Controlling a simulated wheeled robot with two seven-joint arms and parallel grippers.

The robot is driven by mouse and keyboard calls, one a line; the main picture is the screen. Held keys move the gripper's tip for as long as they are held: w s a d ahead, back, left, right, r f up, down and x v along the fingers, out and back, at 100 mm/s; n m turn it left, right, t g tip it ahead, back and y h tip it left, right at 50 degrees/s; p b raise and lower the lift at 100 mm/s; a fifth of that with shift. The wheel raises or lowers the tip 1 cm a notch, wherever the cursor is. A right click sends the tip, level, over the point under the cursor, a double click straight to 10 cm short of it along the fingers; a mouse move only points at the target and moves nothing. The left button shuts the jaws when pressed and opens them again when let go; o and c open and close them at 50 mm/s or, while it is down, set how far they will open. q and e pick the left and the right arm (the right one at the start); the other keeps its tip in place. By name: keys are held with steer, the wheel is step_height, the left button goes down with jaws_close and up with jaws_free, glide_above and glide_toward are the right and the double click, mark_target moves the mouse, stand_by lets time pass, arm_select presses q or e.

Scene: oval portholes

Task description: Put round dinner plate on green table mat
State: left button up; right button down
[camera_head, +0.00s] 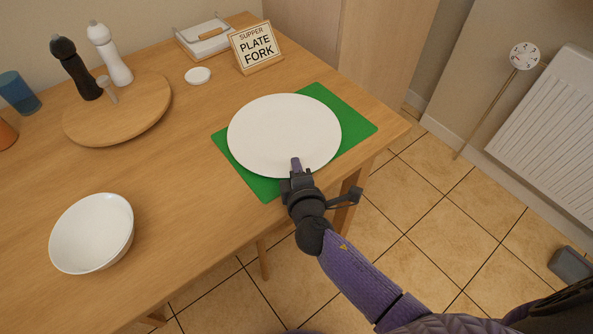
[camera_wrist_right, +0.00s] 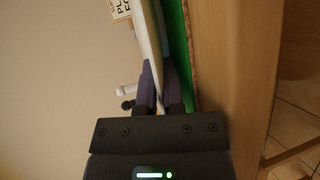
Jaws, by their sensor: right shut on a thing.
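The round dinner plate (camera_head: 284,130) is white and lies over the green table mat (camera_head: 352,128) on the wooden table. The mat shows on the right, at the top corner and along the lower left of the plate. My right gripper (camera_head: 296,166) is shut on the plate's near rim. In the right wrist view the gripper (camera_wrist_right: 157,88) has the plate (camera_wrist_right: 150,35) edge-on between its fingers, close beside the green mat (camera_wrist_right: 180,45). Whether the plate's underside touches the mat everywhere is hard to tell. My left gripper is not in view.
A white bowl (camera_head: 92,233) stands at the front left. A round wooden board (camera_head: 135,123) holds a black mill (camera_head: 75,68) and a white mill (camera_head: 110,55). A small sign (camera_head: 256,48), a white coaster (camera_head: 198,75) and a napkin holder (camera_head: 205,38) stand behind. The table's middle is clear.

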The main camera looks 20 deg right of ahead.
steer(key=shift+r, duration=0.2)
steer(key=shift+f, duration=0.2)
steer(key=c, duration=1)
jaws_free()
steer(key=shift+c, duration=0.2)
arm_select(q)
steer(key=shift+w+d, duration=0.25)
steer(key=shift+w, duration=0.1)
